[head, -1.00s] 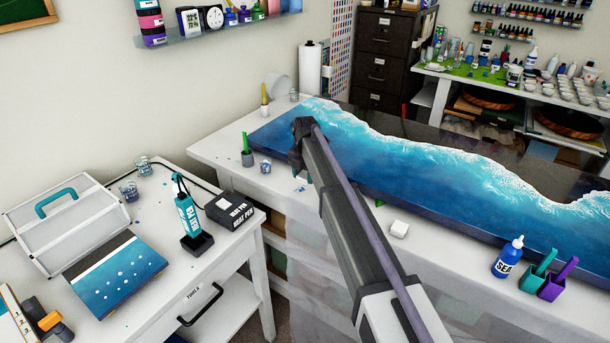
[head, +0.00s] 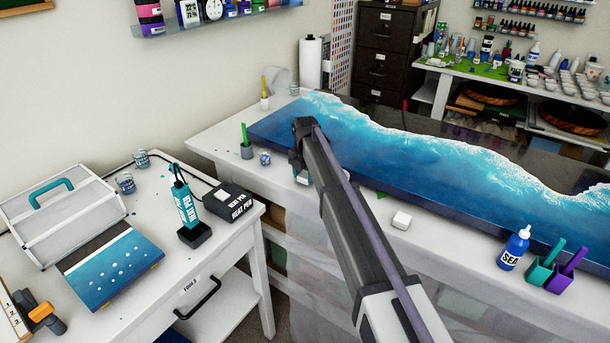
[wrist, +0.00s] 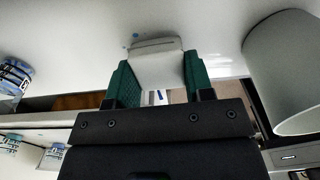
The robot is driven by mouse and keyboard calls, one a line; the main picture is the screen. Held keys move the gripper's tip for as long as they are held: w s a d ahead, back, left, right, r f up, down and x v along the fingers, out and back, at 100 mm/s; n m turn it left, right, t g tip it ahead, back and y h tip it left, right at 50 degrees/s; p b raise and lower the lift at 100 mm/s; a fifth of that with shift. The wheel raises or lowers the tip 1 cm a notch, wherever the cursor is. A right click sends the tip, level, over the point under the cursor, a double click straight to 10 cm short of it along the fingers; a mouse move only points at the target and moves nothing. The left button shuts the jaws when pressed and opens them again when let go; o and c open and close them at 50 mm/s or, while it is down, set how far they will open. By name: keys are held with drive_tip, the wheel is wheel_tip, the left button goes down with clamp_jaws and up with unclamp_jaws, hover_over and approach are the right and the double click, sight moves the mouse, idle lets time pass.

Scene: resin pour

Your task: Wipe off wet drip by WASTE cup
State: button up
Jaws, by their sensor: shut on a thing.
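My gripper (wrist: 157,85) has green finger pads shut on a white block-like wipe (wrist: 157,64). In the head view, the gripper (head: 302,174) is low over the front edge of the long bench, mostly hidden by my arm, with a bit of the white wipe (head: 302,180) showing. A small blue-and-white cup (head: 265,158) stands just left of it. I cannot read a WASTE label on any cup. Whether the wipe touches the surface is unclear.
A big blue wave panel (head: 400,160) fills most of the bench. A green-handled holder (head: 247,150) stands left of the gripper. A pale cylinder (wrist: 290,70) is close at right in the wrist view.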

drive_tip(key=shift+f+b, duration=0.5)
drive_tip(key=shift+f, duration=0.05)
drive_tip(key=shift+a, duration=0.1)
drive_tip(key=shift+w+a+r, duration=0.15)
drive_tip(key=shift+w+a, duration=0.35)
drive_tip(key=shift+a, duration=0.2)
drive_tip(key=shift+a, duration=0.1)
drive_tip(key=shift+w+a+f, duration=0.2)
drive_tip(key=shift+w+a, duration=0.2)
drive_tip(key=shift+a, duration=0.4)
drive_tip(key=shift+w+r, duration=0.1)
drive_tip(key=shift+r, duration=0.05)
drive_tip(key=shift+a, duration=0.1)
